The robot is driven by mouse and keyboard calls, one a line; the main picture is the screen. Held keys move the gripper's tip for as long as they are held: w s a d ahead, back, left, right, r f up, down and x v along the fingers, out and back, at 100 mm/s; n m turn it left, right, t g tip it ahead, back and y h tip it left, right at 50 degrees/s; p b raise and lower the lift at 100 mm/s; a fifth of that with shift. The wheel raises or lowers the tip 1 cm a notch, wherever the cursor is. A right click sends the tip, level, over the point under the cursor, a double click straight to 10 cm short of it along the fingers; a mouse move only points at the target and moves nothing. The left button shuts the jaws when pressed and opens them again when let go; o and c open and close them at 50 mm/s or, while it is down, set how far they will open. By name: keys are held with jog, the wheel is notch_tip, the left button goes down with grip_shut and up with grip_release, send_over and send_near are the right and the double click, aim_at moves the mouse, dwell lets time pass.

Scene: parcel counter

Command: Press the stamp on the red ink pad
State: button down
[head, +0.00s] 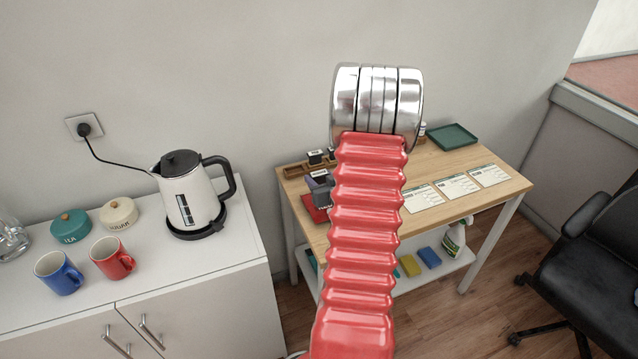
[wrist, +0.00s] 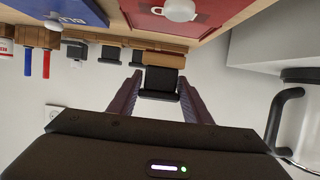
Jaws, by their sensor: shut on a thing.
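My gripper (wrist: 160,78) is shut on a stamp (wrist: 162,82), whose dark block sits between the two purple fingertips. A wooden part shows just above that block in the wrist view. In the head view my gripper (head: 321,190) is a dark shape at the table's left end, partly hidden by my red arm. The red ink pad (head: 314,213) lies just below it, partly covered. In the wrist view the red pad (wrist: 215,12) is at the top edge, beyond the stamp. I cannot tell whether the stamp touches it.
A wooden rack (head: 297,170) with other stamps stands at the table's back left. A blue pad (wrist: 68,10) lies beside the red one. White forms (head: 455,186) and a green tray (head: 452,137) are on the right. A kettle (head: 185,195) stands on the left cabinet.

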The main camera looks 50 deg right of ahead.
jog(key=shift+r, duration=1.15)
